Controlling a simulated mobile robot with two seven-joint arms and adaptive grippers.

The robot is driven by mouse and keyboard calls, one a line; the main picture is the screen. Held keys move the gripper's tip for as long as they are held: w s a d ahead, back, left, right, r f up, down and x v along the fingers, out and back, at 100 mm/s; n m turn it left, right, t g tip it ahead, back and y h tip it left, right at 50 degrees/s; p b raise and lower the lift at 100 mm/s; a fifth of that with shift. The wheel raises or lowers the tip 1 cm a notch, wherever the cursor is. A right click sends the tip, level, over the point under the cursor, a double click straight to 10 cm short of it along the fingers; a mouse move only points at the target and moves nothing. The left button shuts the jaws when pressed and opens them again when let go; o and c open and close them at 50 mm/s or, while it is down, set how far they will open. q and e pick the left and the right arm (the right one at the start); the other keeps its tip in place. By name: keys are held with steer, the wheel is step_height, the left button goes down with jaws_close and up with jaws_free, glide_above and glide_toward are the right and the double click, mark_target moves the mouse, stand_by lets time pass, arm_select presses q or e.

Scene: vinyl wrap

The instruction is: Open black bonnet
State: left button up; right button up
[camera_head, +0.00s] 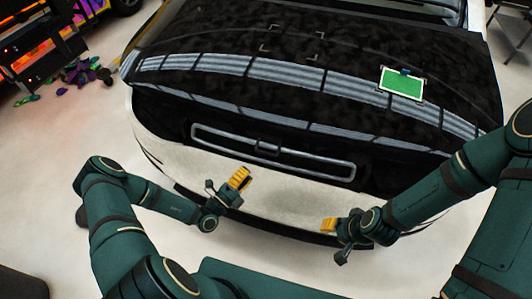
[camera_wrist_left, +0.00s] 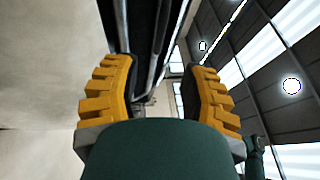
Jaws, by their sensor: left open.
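The black bonnet (camera_head: 225,40) of the car is down, its glossy surface reflecting bright strips. Below its front edge is a dark grille with a silver frame (camera_head: 270,148). My left gripper (camera_head: 240,178), with yellow fingers, is in front of the white bumper, just below the grille. In the left wrist view, its fingers (camera_wrist_left: 160,82) are spread and empty, with the dark grille and its silver frame showing beyond the gap. My right gripper (camera_head: 328,225) is lower and to the right, in front of the bumper; its finger opening is not clear.
A green card with a white border (camera_head: 403,84) lies on the bonnet's right side. Purple and green scraps (camera_head: 80,72) lie on the floor at the upper left, near a dark cart (camera_head: 35,45). The white bumper (camera_head: 285,190) is close before both grippers.

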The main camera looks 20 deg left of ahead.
mark_target(266, 153)
arm_select(q)
steer(key=x, duration=1.1)
jaws_close()
